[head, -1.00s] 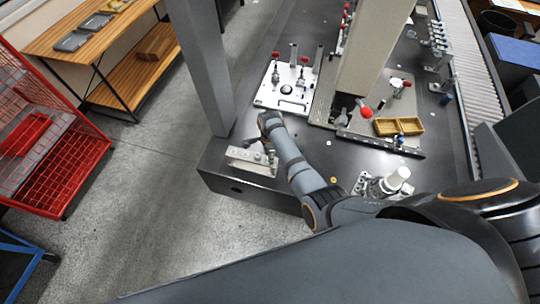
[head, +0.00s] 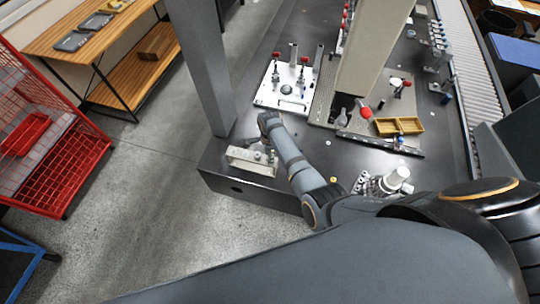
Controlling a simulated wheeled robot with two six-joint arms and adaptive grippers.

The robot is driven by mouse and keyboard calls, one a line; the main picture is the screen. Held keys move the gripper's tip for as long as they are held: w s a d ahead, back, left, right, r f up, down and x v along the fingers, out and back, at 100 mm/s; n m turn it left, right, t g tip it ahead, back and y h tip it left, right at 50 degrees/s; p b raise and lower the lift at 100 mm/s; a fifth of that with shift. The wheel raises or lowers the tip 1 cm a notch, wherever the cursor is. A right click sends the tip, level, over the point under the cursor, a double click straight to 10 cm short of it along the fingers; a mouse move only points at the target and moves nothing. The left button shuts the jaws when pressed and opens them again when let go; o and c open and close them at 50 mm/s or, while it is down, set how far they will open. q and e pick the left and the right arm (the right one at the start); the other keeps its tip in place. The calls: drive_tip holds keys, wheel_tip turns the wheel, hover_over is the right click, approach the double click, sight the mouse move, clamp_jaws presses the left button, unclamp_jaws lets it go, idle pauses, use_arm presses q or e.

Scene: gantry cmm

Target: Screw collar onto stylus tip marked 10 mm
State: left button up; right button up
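A silver block (head: 244,161) with small upright pieces on it stands at the table's near left corner. No size marking is legible, so I cannot tell which piece is the 10 mm stylus tip. The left arm reaches over the table, its wrist beside the block's back right. Its gripper (head: 268,147) is small and partly hidden, and its finger opening cannot be made out. My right gripper (head: 364,184), silver and white, is low over the near edge of the table, apart from the block. A small yellowish disc (head: 333,180) lies on the table nearby; I cannot tell whether it is the collar.
A white fixture plate (head: 285,98) with red-knobbed clamps lies behind the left wrist. A small pale disc (head: 328,142) lies on clear dark table (head: 345,158).

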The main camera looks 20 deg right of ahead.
drive_tip(key=m+p, duration=0.1)
drive_tip(key=m, duration=0.2)
drive_tip(key=shift+r+m, duration=0.1)
drive_tip(key=shift+m, duration=1)
drive_tip(key=shift+m, duration=0.7)
drive_tip(key=m, duration=0.3)
drive_tip(key=shift+m+p, duration=0.3)
drive_tip(key=shift+p, duration=0.05)
drive_tip(key=o, duration=1)
drive_tip(key=shift+f, duration=0.2)
drive_tip(key=shift+c, duration=0.2)
